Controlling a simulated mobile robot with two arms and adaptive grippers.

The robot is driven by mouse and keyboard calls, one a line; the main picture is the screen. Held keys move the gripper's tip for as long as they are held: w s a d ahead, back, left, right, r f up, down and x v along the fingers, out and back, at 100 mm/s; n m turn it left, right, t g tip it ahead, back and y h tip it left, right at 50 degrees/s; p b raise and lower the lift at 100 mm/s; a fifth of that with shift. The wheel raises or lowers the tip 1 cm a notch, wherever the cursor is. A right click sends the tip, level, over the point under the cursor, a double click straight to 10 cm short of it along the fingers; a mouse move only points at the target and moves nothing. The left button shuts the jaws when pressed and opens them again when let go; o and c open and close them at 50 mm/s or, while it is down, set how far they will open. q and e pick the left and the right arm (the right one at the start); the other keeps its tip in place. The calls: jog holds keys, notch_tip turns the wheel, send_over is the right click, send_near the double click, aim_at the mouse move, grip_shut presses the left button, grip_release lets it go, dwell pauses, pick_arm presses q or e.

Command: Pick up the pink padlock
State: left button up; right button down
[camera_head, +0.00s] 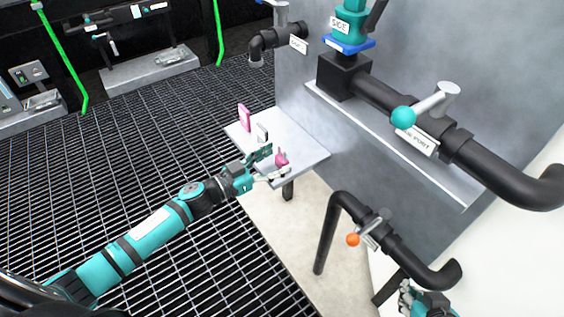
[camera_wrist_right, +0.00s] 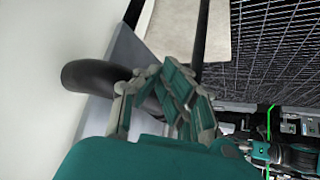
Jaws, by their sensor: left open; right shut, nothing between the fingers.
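A small pink object (camera_head: 281,158), which looks like the padlock, stands near the front edge of a small grey shelf (camera_head: 305,152) in the head view. My left gripper (camera_head: 271,163) is open, its two fingers reaching toward this pink object from the left. The object shows just past and between the fingertips; I cannot tell whether they touch it. A second, flat pink piece (camera_head: 244,118) stands upright at the shelf's far left corner. My right gripper (camera_head: 407,296) is shut and empty at the lower right. Its fingers fill the middle of the right wrist view (camera_wrist_right: 158,88).
A small whitish piece (camera_head: 262,132) stands on the shelf between the pink things. A pipe with a teal-knobbed valve (camera_head: 403,117) runs above. Open grating (camera_head: 150,150) lies left.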

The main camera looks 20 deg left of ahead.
aim_at(282, 158)
pick_arm(q)
jog(key=shift+x, duration=1.4)
pick_arm(e)
jog(key=shift+w+a+r+t, duration=0.25)
jog(key=shift+w+r+t, duration=0.2)
jog(key=shift+w, duration=0.15)
jog(key=shift+w+a+r+t, duration=0.2)
jog(key=shift+w+r+t, duration=0.2)
jog(key=shift+w, duration=0.2)
pick_arm(q)
jog(key=shift+c, duration=0.4)
jog(key=shift+a, duration=0.1)
grip_shut()
